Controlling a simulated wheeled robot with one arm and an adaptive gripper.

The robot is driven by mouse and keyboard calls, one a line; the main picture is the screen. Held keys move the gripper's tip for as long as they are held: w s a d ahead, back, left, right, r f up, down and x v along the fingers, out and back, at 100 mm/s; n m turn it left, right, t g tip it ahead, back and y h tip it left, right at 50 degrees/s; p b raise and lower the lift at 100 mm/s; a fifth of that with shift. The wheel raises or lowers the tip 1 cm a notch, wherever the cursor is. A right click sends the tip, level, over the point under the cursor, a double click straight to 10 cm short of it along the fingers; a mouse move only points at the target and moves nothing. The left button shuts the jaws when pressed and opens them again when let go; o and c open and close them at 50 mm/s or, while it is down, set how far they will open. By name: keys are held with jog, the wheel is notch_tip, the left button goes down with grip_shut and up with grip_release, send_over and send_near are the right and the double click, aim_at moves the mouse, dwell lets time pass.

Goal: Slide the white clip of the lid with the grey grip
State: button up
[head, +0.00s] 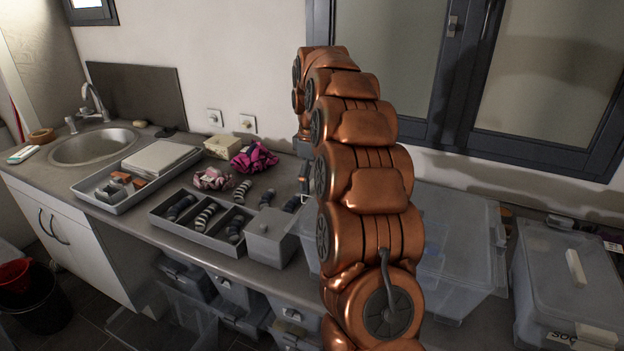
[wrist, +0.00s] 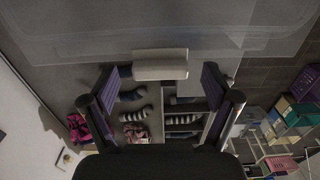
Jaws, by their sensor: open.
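A clear translucent lid (wrist: 160,25) fills the top of the wrist view. A pale whitish bar (wrist: 160,64), which looks like the white clip, lies at its edge. My gripper (wrist: 160,85) is open, with one finger on either side of the bar and gaps to both. In the head view my copper arm hides much of one clear bin (head: 460,255) and most of my gripper. A second clear bin (head: 545,260) stands at the right, with a cream grip (head: 576,281) on its lid and a white piece (head: 597,336) at its front. I see no grey grip clearly.
A divided grey tray (head: 190,240) of rolled socks, a small grey box (head: 271,238) and pink bundles (head: 254,157) are on the counter left of my arm. Beyond them are a flat tray (head: 95,190) and a sink (head: 90,147). A window and wall stand behind.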

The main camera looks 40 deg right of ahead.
jog(key=shift+f, duration=0.25)
grip_shut()
jog(key=shift+s+d+f+b, duration=0.2)
jog(key=shift+s+d+b, duration=0.1)
jog(key=shift+s+b, duration=0.25)
jog(key=shift+s+d+r, duration=0.15)
jog(key=shift+s+d, duration=0.05)
jog(key=shift+s, duration=0.15)
dwell(0.4)
grip_release()
